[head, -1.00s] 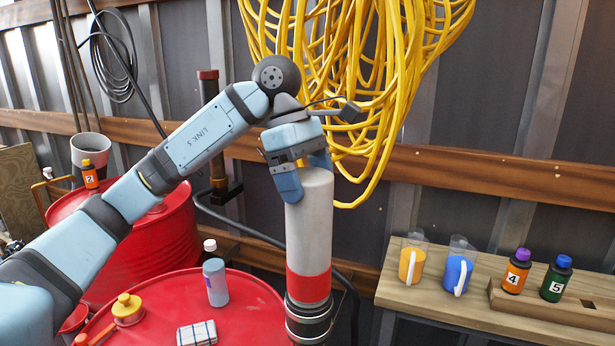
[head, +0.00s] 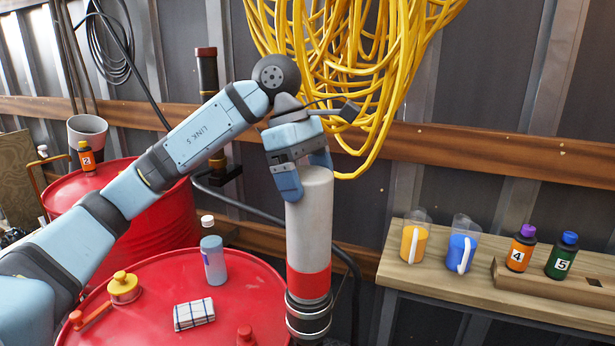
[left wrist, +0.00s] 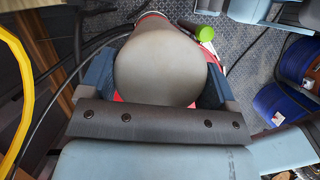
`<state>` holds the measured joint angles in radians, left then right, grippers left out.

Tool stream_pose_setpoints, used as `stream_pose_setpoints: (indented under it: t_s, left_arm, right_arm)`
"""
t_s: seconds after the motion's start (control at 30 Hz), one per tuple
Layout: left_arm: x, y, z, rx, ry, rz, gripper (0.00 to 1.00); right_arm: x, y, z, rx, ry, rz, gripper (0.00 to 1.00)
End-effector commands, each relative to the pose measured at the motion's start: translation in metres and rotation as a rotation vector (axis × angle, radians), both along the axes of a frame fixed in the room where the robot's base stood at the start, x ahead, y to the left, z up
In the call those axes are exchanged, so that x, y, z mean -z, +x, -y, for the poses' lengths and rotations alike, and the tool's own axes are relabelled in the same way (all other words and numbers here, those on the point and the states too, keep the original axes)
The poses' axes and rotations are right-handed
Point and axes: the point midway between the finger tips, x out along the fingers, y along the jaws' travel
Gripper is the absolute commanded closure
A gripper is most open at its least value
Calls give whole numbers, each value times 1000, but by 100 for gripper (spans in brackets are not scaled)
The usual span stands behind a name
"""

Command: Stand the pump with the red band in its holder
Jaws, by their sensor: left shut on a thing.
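The pump with the red band (head: 310,225) is a pale grey upright cylinder with a red band low down and dark rings below it. My left gripper (head: 305,178) is shut on its top end. In the left wrist view the pump's rounded top (left wrist: 160,65) fills the space between the fingers. The pump's lower end runs out of the bottom of the head view. A dark tube with a red-brown top (head: 207,72) stands at the wall in a dark bracket (head: 226,176). I cannot tell which part is the red-banded pump's holder. My right gripper is not in view.
A red drum (head: 150,265) carries a bottle (head: 214,262), a folded cloth (head: 194,313) and a yellow-capped fitting (head: 124,288). A wooden shelf (head: 440,283) at right bears jugs and bottles. Yellow hose (head: 350,70) hangs behind the gripper. A dark hose runs behind the pump.

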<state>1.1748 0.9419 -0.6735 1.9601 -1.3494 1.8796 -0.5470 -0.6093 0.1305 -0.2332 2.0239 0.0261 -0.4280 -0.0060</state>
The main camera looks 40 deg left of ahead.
Motion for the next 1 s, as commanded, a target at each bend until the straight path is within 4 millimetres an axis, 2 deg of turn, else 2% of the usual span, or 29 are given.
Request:
stream_pose_setpoints:
  t_s: [0.07, 0.1, 0.17, 0.4, 0.57, 0.87, 1.0]
  left_arm:
    - [-3, 0, 0, -1, -3, 5, 100]
    - [-3, 0, 0, -1, -3, 5, 15]
    - [-3, 0, 0, -1, -3, 5, 1]
    - [1, 0, 0, 0, 1, -3, 0]
    - [-12, 0, -5, 0, 0, 0, 0]
    - [-77, 0, -28, -1, -2, 6, 0]
    - [-105, -1, -39, -4, 0, 6, 0]
  right_arm:
    - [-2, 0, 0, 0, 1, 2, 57]
    - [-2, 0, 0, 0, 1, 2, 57]
    - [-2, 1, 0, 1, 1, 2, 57]
    - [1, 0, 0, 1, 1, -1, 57]
    - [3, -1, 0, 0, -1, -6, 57]
    - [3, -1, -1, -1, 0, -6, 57]
    - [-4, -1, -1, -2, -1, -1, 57]
